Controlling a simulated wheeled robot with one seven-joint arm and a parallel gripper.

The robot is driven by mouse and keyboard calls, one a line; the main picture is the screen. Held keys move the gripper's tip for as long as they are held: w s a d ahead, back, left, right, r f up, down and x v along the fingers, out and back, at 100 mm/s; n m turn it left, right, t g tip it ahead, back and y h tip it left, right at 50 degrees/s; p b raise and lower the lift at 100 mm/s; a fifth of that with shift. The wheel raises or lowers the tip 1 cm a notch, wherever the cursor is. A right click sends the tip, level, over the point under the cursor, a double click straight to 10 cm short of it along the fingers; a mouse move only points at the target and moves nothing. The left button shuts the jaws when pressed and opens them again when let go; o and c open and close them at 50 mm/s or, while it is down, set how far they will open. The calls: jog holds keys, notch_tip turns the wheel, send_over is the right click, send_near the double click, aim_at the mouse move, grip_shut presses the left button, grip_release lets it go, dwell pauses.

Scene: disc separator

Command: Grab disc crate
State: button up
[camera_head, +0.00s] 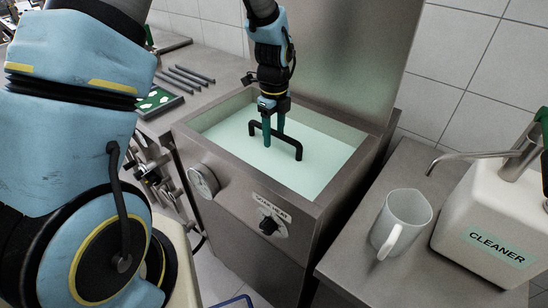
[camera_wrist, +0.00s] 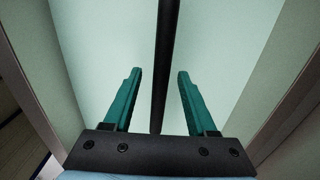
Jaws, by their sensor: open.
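A black handle (camera_head: 292,143) stands up out of the pale green liquid in a steel bath. I take it to be the disc crate's handle; the crate's body is hidden in the cloudy liquid. My gripper (camera_head: 267,140) points down over the handle with its green fingers open. In the wrist view the handle's bar (camera_wrist: 165,60) runs between the two open fingers of my gripper (camera_wrist: 157,80), with a gap on each side. I cannot tell the exact height of the fingertips against the bar.
The steel bath (camera_head: 250,200) has raised walls around the liquid (camera_head: 225,135) and a knob on its front. A clear jug (camera_head: 402,222) and a white cleaner container (camera_head: 490,230) stand on the right bench. Several dark rods (camera_head: 188,77) lie on the left bench.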

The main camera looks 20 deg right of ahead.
jog(key=shift+f, duration=0.25)
dwell(0.4)
grip_shut()
dwell(1.3)
